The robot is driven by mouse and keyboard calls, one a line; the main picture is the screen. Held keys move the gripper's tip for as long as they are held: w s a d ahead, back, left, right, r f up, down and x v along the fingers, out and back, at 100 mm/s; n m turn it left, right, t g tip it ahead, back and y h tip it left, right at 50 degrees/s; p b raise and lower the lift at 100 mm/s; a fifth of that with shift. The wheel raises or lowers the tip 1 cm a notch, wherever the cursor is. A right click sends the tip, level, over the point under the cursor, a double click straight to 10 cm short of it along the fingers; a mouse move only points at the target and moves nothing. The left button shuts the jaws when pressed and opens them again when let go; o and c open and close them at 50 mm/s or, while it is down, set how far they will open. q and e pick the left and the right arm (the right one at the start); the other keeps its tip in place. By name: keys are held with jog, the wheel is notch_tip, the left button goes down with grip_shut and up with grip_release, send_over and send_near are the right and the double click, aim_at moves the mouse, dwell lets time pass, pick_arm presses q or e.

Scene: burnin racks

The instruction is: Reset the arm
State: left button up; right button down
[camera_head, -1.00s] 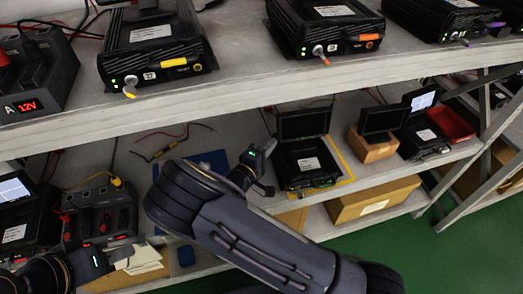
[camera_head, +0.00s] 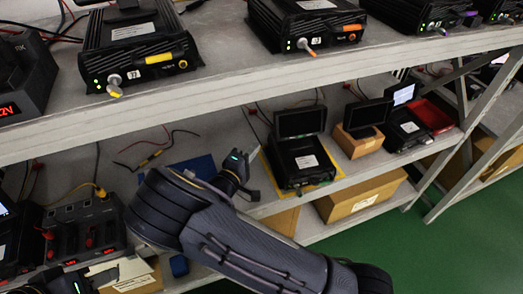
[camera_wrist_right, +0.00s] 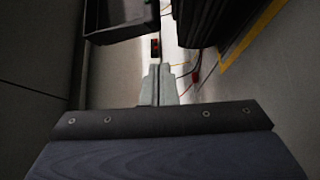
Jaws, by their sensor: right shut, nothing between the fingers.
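My right arm crosses the middle of the head view. Its gripper (camera_head: 248,190) is at the lower shelf, left of a black device with a raised screen (camera_head: 300,158), and appears apart from it. In the right wrist view its two grey fingers (camera_wrist_right: 158,84) are together with nothing between them. My left gripper (camera_head: 106,276) is at the bottom left edge of the head view, in front of a dark charger-like unit (camera_head: 82,232) and close to pale papers (camera_head: 138,276).
Cardboard boxes (camera_head: 362,198) stand below the lower shelf. Cables (camera_head: 155,150) and a blue mat (camera_head: 190,170) lie on the lower shelf. Green floor (camera_head: 400,245) is clear at right.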

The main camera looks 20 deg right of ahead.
jog(key=v, duration=0.9)
jog(key=shift+s+d+g, duration=0.15)
jog(key=shift+d+g, duration=0.25)
jog(key=s+d+m+g, duration=0.1)
jog(key=d+g, duration=0.1)
jog(key=s+d+m+g+y, duration=0.1)
jog(key=s+d+g, duration=0.1)
jog(key=s+d+m+g, duration=0.1)
jog(key=d+g, duration=0.1)
jog(key=d, duration=0.1)
jog(key=shift+s+m+g+y, duration=0.3)
jog(key=shift+m, duration=0.1)
jog(key=s+d+r+m+g+y, duration=0.2)
jog(key=s+y, duration=0.4)
jog(key=s+d+r+m+g+y, duration=0.2)
jog(key=s+g+y, duration=0.1)
jog(key=s+y, duration=0.3)
jog(key=s+r+m+t+y+p, duration=0.1)
jog(key=s+r+t+y+p, duration=0.1)
jog(key=r+p, duration=0.4)
jog(key=s+a+r+t+y+p, duration=0.1)
jog(key=s+r+t+p, duration=0.3)
jog(key=r, duration=1.1)
jog(key=s+y+p, duration=0.1)
jog(key=p, duration=0.2)
jog(key=shift+a+r+m, duration=0.25)
jog(key=shift+a+m, duration=0.05)
jog(key=shift+m, duration=0.1)
